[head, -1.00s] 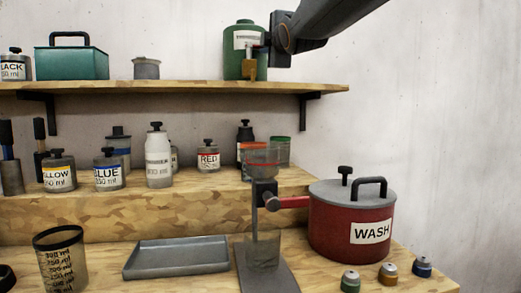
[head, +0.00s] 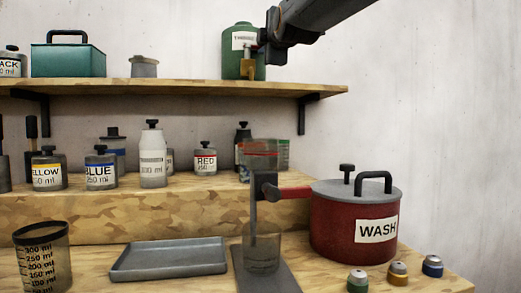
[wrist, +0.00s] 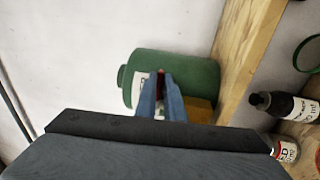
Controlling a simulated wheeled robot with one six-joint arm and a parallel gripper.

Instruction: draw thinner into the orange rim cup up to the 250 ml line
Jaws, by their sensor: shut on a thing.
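The green thinner container (head: 238,60) stands on the upper shelf, its white label partly hidden by my gripper. A brass-coloured tap block (head: 248,69) shows at its front, and also in the wrist view (wrist: 199,109). My gripper (head: 259,48) is at the container's front. In the wrist view its blue fingers (wrist: 161,100) are shut on a small red part, seemingly the tap handle. An orange-red rim (head: 262,141) shows on the bench step behind the stand's clear funnel; overlap blurs which cup it belongs to. No cup is seen under the tap.
A clear beaker (head: 262,254) sits on the stand's base. The red WASH pot (head: 345,235) is right of it. A graduated black-rimmed cup (head: 42,258) and grey tray (head: 168,260) are at the front. Paint bottles line the step. The upper shelf edge (head: 190,87) runs below my gripper.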

